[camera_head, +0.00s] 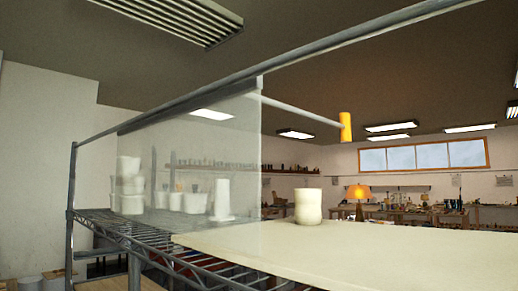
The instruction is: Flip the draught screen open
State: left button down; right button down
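The draught screen (205,165) is a clear, slightly milky panel. It hangs down from a long grey rail (110,132) that runs from the left post up to the upper right. Its lower part reaches the level of the cream board (370,255). A pale rod (300,111) runs right from near the screen's upper right corner and ends in an orange grip (345,126). Pale vessels (128,185) show through the screen, blurred by it. Neither of my grippers is in view.
A wire rack (165,262) carries the board and vessels. A cream pot (308,206) stands on the board, right of the screen. A lit lamp (359,192) and cluttered benches stand far behind. The space around the orange grip looks clear.

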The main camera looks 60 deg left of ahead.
aim_at(246, 89)
jog(key=l, duration=0.45)
jog(key=k+l, duration=0.1)
jog(key=l, duration=0.35)
jog(key=l+u, duration=0.15)
jog(key=u, duration=2.2)
